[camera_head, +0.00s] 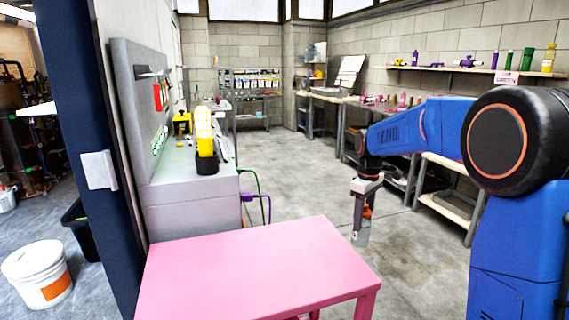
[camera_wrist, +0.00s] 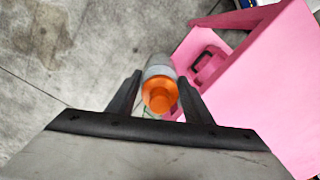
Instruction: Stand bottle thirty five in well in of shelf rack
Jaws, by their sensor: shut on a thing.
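A bottle with an orange cap (camera_wrist: 160,92) and a grey, see-through body is between the two dark fingers of my gripper (camera_wrist: 160,78) in the wrist view. My gripper is shut on it near the cap. In the head view my gripper (camera_head: 367,190) points down and the bottle (camera_head: 361,228) hangs upright below it, over open floor just right of the pink table (camera_head: 255,270). In the wrist view a small dark-framed object (camera_wrist: 208,66) sits on a lower pink shelf (camera_wrist: 193,42) under the tabletop. I cannot tell whether it is the rack or whether it has wells.
The pink table's top is bare. Shelves and benches with bottles (camera_head: 470,62) line the right wall. A white bucket (camera_head: 38,272) stands at left. The middle floor is clear.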

